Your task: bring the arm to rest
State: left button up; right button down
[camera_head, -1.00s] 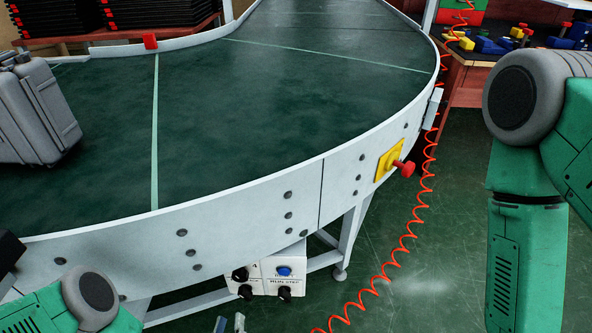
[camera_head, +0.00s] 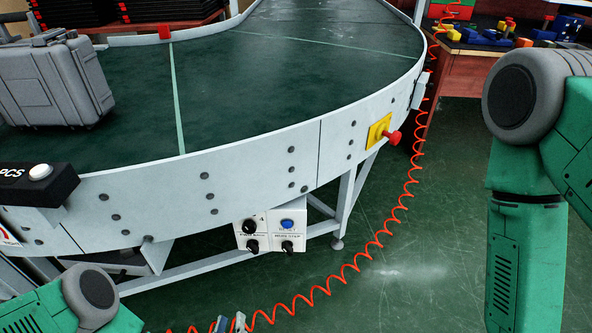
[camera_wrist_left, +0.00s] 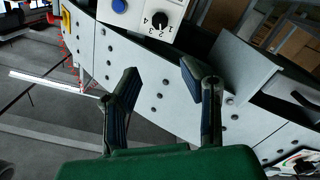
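My left gripper (camera_head: 229,324) shows only by its fingertips at the bottom edge of the head view, below the conveyor's side. In the left wrist view its two fingers (camera_wrist_left: 158,82) are spread apart with nothing between them. The conveyor's side wall and the control box lie beyond the fingers. My green left arm (camera_head: 70,305) is at the bottom left of the head view. My green right arm (camera_head: 528,190) hangs down along the right side, and its gripper is out of the picture.
A curved conveyor (camera_head: 300,80) carries a grey case (camera_head: 55,80) at left. Its side bears a red stop button (camera_head: 393,137) and a control box (camera_head: 272,232). A red coiled cable (camera_head: 375,245) runs along the floor. A table (camera_head: 475,68) with colored parts stands at back right. Floor at right is clear.

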pick_arm(q)
jog(key=s+d+f+m+g+h+b, duration=0.35)
jog(key=f+m+g+b, duration=0.2)
jog(key=g, duration=0.35)
jog(key=s+a+r+g+y+b, duration=0.1)
jog(key=s+a+g+y+b, duration=0.3)
jog(key=s+a+g, duration=0.75)
jog(key=a+r+t+p, duration=0.1)
jog(key=a+r+p, duration=0.1)
jog(key=r+p, duration=0.6)
jog(key=a+r+t+p, duration=0.2)
jog(key=a+r+p, duration=0.1)
jog(key=r+p, duration=0.6)
jog(key=shift+s+r+m, duration=0.35)
jog(key=shift+r, duration=0.15)
